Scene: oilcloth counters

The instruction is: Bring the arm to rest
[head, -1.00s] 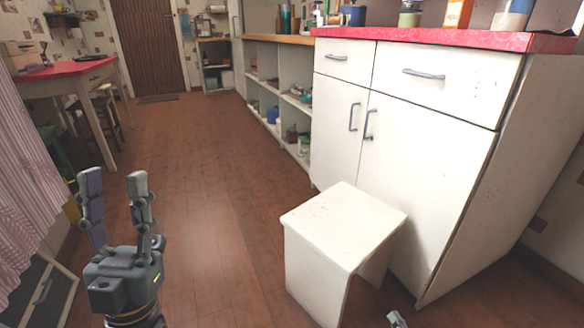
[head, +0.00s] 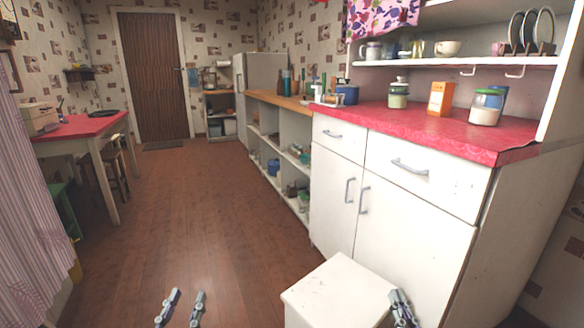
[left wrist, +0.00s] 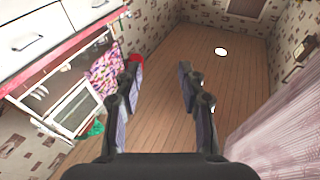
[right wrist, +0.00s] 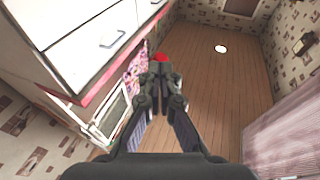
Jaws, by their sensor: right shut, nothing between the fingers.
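My left gripper (head: 182,307) shows at the bottom of the head view, over the wooden floor. Its fingers are apart with nothing between them, and they show open in the left wrist view (left wrist: 161,78). My right gripper (head: 403,308) is at the bottom of the head view, in front of the white cabinet (head: 412,235) and at the right edge of the white stool (head: 338,292). In the right wrist view its fingers (right wrist: 160,70) are together and hold nothing. Most of both arms is out of the head view.
The cabinet's red countertop (head: 430,128) carries an orange box (head: 440,98) and several jars. A red-topped table (head: 82,128) stands at the left, beyond a striped curtain (head: 30,215). The wooden floor (head: 190,220) between is clear up to the brown door (head: 152,75).

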